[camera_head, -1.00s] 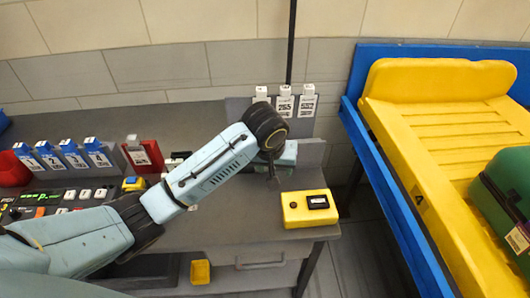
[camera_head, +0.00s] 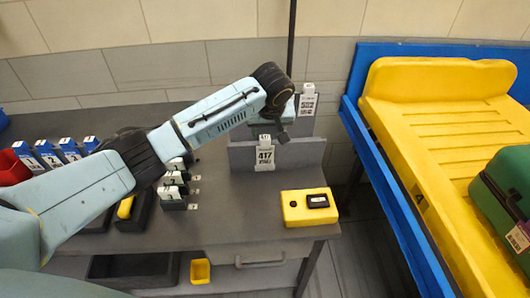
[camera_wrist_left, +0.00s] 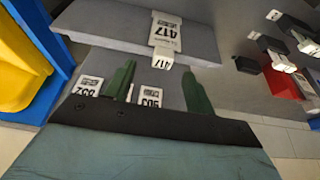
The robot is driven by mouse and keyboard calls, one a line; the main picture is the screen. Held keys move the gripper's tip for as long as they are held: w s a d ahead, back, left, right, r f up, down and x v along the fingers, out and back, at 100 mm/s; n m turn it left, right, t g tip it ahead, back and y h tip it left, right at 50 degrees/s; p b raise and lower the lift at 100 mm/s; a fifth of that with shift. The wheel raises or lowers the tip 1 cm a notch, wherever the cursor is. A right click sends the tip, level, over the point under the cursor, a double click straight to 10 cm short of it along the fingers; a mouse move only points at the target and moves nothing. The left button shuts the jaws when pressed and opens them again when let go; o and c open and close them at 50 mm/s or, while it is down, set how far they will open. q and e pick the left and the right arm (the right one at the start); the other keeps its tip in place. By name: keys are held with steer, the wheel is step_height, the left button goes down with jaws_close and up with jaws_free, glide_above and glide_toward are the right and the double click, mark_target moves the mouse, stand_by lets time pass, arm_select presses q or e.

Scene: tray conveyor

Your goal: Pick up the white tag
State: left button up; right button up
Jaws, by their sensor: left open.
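Several white tags hang on grey upright panels at the table's right end. Tag 417 (camera_head: 265,158) hangs on the front panel; in the left wrist view it (camera_wrist_left: 165,32) hangs flat with its top tab towards my fingers. Tag 552 (camera_head: 308,100) hangs on the back panel. Tag 503 (camera_wrist_left: 150,96) shows in the left wrist view, partly hidden by my gripper. My left gripper (camera_head: 272,131) is open and empty, above and just behind tag 417. In the wrist view its green fingers (camera_wrist_left: 158,68) stand apart on either side of that tag's tab, with no contact visible. My right gripper is not in view.
A yellow box (camera_head: 296,208) with a dark display sits at the table's front right corner. Black holders with white-topped pieces (camera_head: 173,190) stand left of the panels. A blue-edged conveyor (camera_head: 400,215) with a yellow tray (camera_head: 440,110) runs at the right.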

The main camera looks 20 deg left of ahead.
mark_target(265, 137)
arm_select(q)
steer(key=shift+a+x, duration=0.2)
steer(key=shift+x, duration=1.15)
steer(key=shift+a+x, duration=0.2)
steer(key=shift+x, duration=1.15)
steer(key=shift+w+r, duration=0.2)
steer(key=shift+c, duration=0.4)
jaws_close()
